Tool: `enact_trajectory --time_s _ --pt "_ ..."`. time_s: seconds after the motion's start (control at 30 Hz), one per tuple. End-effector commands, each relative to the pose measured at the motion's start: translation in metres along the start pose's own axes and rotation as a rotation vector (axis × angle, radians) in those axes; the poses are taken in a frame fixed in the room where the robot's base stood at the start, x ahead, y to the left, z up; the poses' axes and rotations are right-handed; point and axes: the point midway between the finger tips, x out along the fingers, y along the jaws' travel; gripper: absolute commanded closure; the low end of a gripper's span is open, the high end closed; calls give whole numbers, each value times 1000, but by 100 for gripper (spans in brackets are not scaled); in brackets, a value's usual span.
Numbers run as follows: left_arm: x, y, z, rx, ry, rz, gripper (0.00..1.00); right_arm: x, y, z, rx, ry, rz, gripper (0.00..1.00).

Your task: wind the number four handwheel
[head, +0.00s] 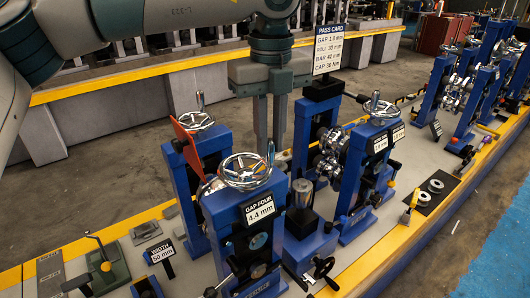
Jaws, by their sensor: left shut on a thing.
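The number four handwheel (246,171) is a chrome spoked wheel on top of a blue stand, above a plate reading "GAP FOUR 4.4 mm" (258,209). A small upright handle (270,153) stands on the wheel's right rim. My left gripper (270,147) points straight down from above, its two grey fingers on either side of this handle and shut on it. The exact contact at the fingertips is small and hard to make out. My right gripper is not in view.
A second handwheel (196,121) with a red flag-like plate (187,144) stands close behind left. A third handwheel (379,107) tops the stand to the right. A pass card (328,48) stands behind the gripper. A metal cylinder (302,193) sits right of the wheel.

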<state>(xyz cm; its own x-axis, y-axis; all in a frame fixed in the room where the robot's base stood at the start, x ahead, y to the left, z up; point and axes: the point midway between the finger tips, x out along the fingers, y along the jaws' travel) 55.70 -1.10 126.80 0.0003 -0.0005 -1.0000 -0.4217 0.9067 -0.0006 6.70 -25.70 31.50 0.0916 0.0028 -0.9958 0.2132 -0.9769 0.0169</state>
Motion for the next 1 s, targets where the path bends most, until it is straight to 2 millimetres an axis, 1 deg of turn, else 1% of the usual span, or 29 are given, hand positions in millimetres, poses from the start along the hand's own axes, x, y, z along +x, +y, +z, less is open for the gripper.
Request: enact_trajectory --time_s 0.03,0.07,0.1,0.13,0.4,0.53,1.0 --pt "2 -1 3 -1 0 -1 100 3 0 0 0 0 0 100" --pt "0 -1 2 1 -1 0 77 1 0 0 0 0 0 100" --pt "0 -1 2 1 -1 0 67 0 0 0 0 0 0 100" --pt "0 0 2 1 -1 0 65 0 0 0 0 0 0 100" --pt "0 0 2 0 -1 0 65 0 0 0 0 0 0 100" --pt "-4 0 2 0 0 0 65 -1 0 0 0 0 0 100" --pt "-42 0 2 -1 -1 -1 65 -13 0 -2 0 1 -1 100"
